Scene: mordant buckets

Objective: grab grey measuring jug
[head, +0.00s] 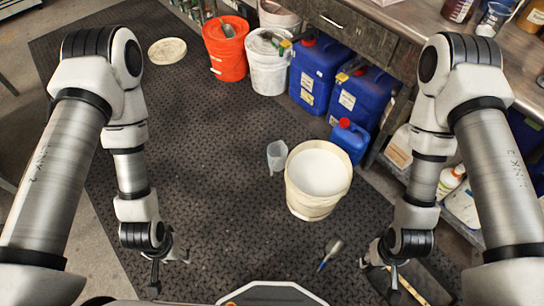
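The grey measuring jug (277,156) is small and translucent. It stands on the black mat just left of a cream bucket (298,194) filled with white contents, close to its rim in the picture; I cannot tell whether they touch. My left gripper (170,268) is low on the left, open and empty, well apart from the jug. My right gripper (379,268) is low on the right, open and empty, also well apart from the jug and nearer the picture's bottom edge.
A brush-like tool (331,252) lies between my grippers. Behind stand an orange bucket (226,58), a white bucket (267,75), and blue canisters (316,80) by a workbench (375,38). A round lid (167,51) lies at the back left. The mat's middle (215,165) is clear.

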